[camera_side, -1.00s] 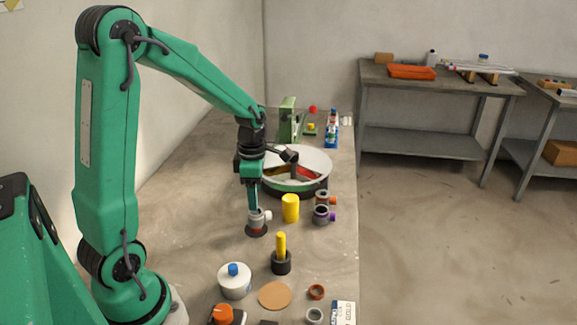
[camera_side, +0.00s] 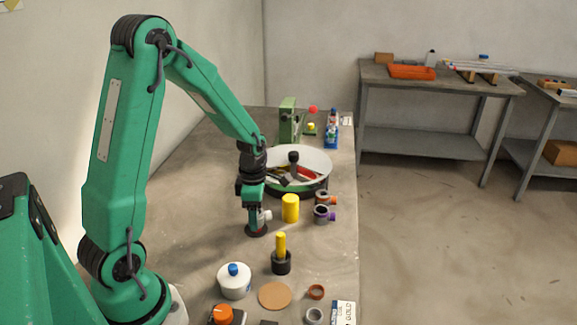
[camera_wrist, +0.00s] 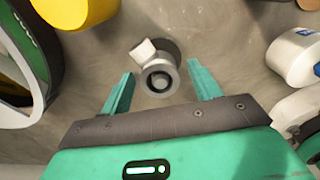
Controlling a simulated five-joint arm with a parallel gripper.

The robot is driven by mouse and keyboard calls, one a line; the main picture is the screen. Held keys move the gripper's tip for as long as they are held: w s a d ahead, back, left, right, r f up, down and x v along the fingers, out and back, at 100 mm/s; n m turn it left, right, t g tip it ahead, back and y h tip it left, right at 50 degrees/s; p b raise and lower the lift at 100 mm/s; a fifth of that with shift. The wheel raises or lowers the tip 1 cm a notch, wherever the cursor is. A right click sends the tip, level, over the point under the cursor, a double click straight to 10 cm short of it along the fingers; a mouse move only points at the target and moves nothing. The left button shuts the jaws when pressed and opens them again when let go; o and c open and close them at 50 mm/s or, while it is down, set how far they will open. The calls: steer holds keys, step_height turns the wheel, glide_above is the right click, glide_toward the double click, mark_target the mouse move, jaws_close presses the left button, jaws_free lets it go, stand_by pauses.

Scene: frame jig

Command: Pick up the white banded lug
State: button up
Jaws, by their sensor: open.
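The white banded lug (camera_wrist: 157,80) stands between my gripper's fingertips in the wrist view. It is a pale round piece with a grey ring around a dark hole and a white stub on its upper left. In the side view my gripper hides most of it; its white stub (camera_side: 266,215) shows to the right of the fingers. It stands on a dark round base (camera_side: 256,231). My gripper (camera_wrist: 161,70) is open, with one finger on each side of the lug and gaps visible on both sides. It also shows low over the base in the side view (camera_side: 257,221).
A yellow cylinder (camera_side: 290,208) stands close to the right of the lug. A round divided tray (camera_side: 303,153) is behind. A black holder with a yellow peg (camera_side: 281,262) and a white jar with a blue knob (camera_side: 234,281) stand in front. The left of the bench is clear.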

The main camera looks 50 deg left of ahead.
steer(key=shift+f, duration=0.35)
steer(key=c, duration=1.1)
steer(key=shift+r, duration=0.1)
steer(key=shift+c, duration=0.2)
steer(key=shift+r, duration=0.8)
steer(key=r, duration=0.1)
steer(key=d+r, duration=0.1)
steer(key=r, duration=0.1)
steer(key=shift+s, duration=0.1)
steer(key=s+d+r, duration=0.2)
steer(key=d+r, duration=0.4)
steer(key=d, duration=0.4)
steer(key=shift+d+r, duration=0.15)
steer(key=shift+d, duration=0.1)
steer(key=shift+s, duration=0.1)
steer(key=shift+r, duration=0.15)
